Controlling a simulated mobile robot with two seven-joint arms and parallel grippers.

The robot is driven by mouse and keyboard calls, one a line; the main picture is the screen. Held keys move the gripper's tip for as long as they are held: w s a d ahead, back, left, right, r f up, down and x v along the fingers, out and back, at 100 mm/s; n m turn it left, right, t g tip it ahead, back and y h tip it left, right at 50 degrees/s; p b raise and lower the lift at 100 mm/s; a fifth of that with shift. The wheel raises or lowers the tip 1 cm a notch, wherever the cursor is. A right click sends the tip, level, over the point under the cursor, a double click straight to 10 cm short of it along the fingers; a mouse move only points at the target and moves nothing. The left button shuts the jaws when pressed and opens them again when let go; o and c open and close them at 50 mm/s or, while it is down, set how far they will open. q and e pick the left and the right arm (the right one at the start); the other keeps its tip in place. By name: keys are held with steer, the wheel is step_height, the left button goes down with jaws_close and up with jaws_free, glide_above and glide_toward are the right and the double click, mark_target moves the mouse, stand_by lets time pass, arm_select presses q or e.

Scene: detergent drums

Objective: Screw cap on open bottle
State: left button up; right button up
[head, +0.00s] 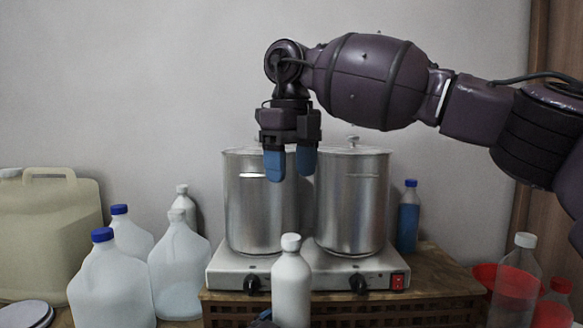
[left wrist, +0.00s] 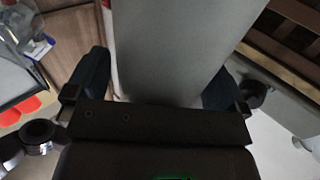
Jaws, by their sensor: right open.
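A white bottle (head: 291,291) stands upright at the front centre in the head view. A white cap (head: 291,242) sits on its top; I cannot tell how tightly. My left gripper's fingers lie on both sides of the bottle's pale body (left wrist: 170,45) in the left wrist view (left wrist: 158,88) and appear shut on it. In the head view only a small dark part of my left gripper (head: 264,318) shows at the bottle's lower left. My right gripper (head: 291,165), with blue fingertips pointing down, is open and empty, well above the cap and in front of the pots.
Two steel pots (head: 352,200) stand on a hotplate (head: 232,274) on a wooden crate (head: 440,270) behind the bottle. Several jugs (head: 108,285) and a large beige canister (head: 45,225) crowd the left.

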arm_select(q)
steer(key=v, duration=1)
steer(key=shift+s+a, duration=0.25)
steer(key=shift+s, duration=0.05)
